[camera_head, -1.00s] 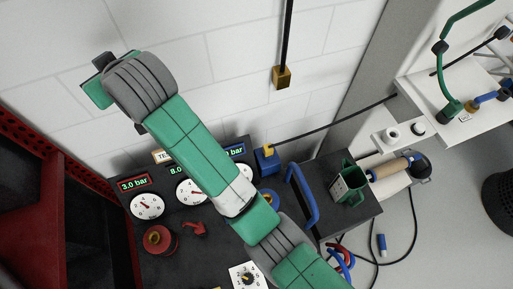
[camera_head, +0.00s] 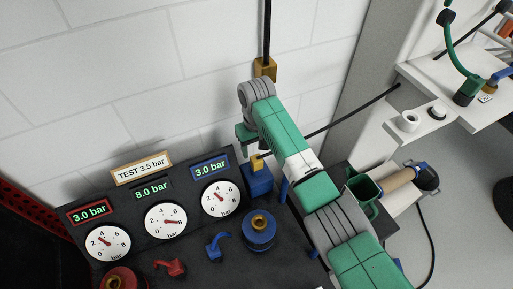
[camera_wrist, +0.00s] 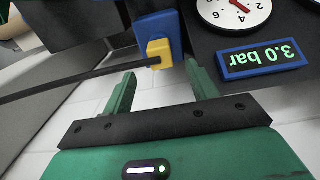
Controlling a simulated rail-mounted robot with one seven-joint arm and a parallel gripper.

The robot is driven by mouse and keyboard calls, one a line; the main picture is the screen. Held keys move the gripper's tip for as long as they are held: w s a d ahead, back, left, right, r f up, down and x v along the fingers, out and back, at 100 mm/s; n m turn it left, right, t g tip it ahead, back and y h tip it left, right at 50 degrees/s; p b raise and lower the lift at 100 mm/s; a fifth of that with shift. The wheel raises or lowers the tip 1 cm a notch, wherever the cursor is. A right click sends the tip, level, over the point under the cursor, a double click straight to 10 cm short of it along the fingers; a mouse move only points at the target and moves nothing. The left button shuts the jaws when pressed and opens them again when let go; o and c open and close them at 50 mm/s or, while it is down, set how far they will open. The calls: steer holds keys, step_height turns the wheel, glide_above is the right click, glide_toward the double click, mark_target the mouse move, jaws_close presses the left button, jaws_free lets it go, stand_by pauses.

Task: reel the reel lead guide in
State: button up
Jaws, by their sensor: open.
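A small yellow block (camera_head: 258,162) sits on a blue box (camera_head: 257,182) at the right end of the gauge panel. A black lead (camera_head: 345,121) runs from it up and right toward the white shelf. I take this yellow block to be the reel lead guide. My gripper (camera_wrist: 163,85) is open and empty. In the wrist view the yellow block (camera_wrist: 160,53) and blue box (camera_wrist: 158,28) lie just beyond the gap between the fingertips, with the lead (camera_wrist: 70,82) crossing left. In the head view my gripper (camera_head: 246,134) is just above the block; its fingertips are partly hidden.
An ochre block (camera_head: 265,68) on a hanging black rod is close behind my wrist. Gauges (camera_head: 166,221), a blue knob (camera_head: 258,230), a blue lever (camera_head: 217,246) and a red lever (camera_head: 170,267) are at the left. A green container (camera_head: 362,190) is right of my arm.

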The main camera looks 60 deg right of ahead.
mark_target(257, 158)
step_height(257, 158, down, 7)
steer(key=b, duration=0.2)
steer(key=shift+b, duration=0.4)
jaws_close()
steer(key=shift+r+p, duration=0.65)
steer(key=shift+p, duration=0.25)
